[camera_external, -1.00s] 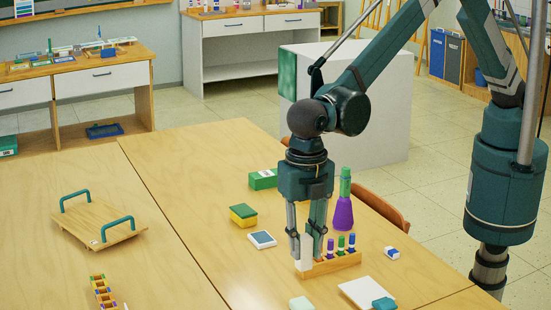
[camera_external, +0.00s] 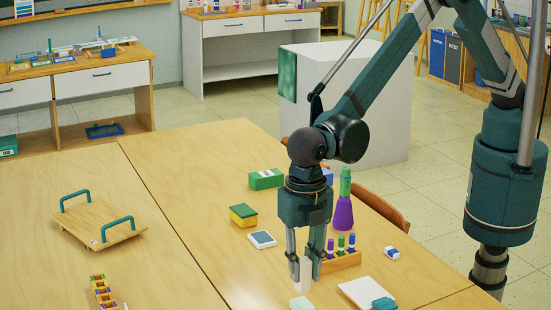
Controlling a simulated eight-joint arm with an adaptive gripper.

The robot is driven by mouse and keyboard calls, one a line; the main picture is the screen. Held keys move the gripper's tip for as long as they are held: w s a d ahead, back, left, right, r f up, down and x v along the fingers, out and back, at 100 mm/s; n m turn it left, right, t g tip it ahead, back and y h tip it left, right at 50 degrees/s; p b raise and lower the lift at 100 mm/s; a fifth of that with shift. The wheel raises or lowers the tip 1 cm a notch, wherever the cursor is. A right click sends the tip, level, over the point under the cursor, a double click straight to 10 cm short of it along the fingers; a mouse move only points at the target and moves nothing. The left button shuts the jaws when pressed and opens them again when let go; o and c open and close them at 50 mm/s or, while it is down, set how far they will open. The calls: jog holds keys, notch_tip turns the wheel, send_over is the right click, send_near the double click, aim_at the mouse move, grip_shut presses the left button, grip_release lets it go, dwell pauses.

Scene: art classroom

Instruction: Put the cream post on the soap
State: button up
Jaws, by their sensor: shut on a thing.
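My gripper (camera_external: 303,274) is shut on the cream post (camera_external: 304,270), which stands upright between the fingers. The post is at the left end of the wooden rack (camera_external: 345,262), partly hidden by the fingers; whether its bottom touches the table is hard to tell. A pale mint-white block (camera_external: 301,303), which looks like the soap, lies flat at the bottom edge of the picture, just in front of and below the gripper. The picture edge cuts part of it off.
The rack holds several coloured tubes. Behind it stands a purple flask (camera_external: 343,213). A white sheet (camera_external: 358,291) with a teal block (camera_external: 383,304) lies to the right. A blue-and-white eraser (camera_external: 391,253), sponge (camera_external: 243,215) and green box (camera_external: 266,179) are nearby.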

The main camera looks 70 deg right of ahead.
aim_at(303, 281)
jog(key=shift+f, duration=0.15)
jog(key=shift+f, duration=1.7)
jog(key=shift+f, duration=0.2)
jog(key=o, duration=0.9)
jog(key=shift+r, duration=0.15)
notch_tip(303, 281, up, 12)
jog(key=shift+r, duration=0.1)
